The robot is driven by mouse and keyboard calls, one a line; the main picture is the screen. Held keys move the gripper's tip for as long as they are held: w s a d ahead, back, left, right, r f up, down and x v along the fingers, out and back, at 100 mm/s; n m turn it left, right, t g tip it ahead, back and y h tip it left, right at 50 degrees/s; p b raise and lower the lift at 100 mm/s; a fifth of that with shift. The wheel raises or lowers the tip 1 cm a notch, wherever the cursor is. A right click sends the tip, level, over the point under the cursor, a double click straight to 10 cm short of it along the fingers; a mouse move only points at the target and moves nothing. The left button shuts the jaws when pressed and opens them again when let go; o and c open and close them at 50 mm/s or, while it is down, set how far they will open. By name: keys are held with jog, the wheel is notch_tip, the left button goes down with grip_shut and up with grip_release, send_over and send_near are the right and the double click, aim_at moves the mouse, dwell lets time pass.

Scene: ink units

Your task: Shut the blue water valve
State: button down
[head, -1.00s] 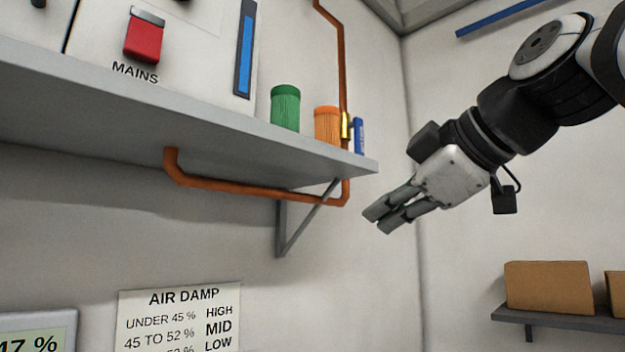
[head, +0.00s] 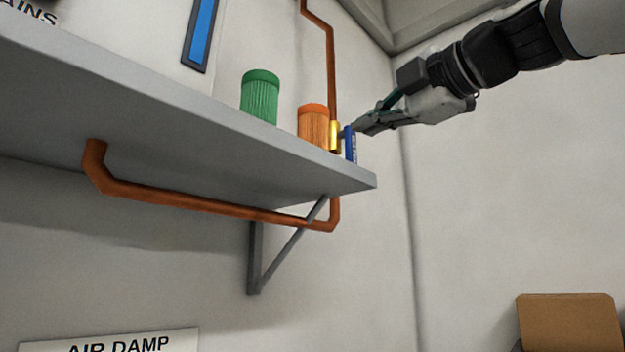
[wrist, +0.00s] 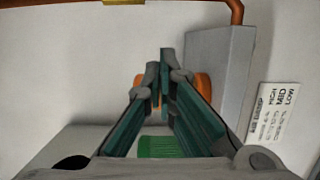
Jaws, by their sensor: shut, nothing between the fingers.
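The blue valve handle (head: 351,146) stands upright in the head view, just right of the brass valve body (head: 335,136) on the copper pipe (head: 332,75). It runs about parallel to that pipe. My gripper (head: 357,130) is shut and empty, its tips close to the top of the handle; I cannot tell whether they touch. In the wrist view, the closed fingers (wrist: 159,65) point forward, and a brass strip of the valve body (wrist: 124,2) shows at the top edge. The blue handle cannot be made out there.
An orange ribbed canister (head: 313,128) stands close beside the valve, with a green one (head: 260,97) farther left, both on the grey shelf (head: 200,115). A bracket (head: 255,258) and the pipe run are below. Open space lies right of the shelf end.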

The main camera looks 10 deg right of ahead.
aim_at(346, 150)
jog(key=p+x, duration=0.3)
jog(key=x, duration=0.6)
jog(key=shift+w+d+p, duration=0.75)
jog(key=shift+w+d, duration=0.7)
jog(key=shift+w, duration=0.2)
jog(key=shift+f+b, duration=0.15)
jog(key=shift+b, duration=0.2)
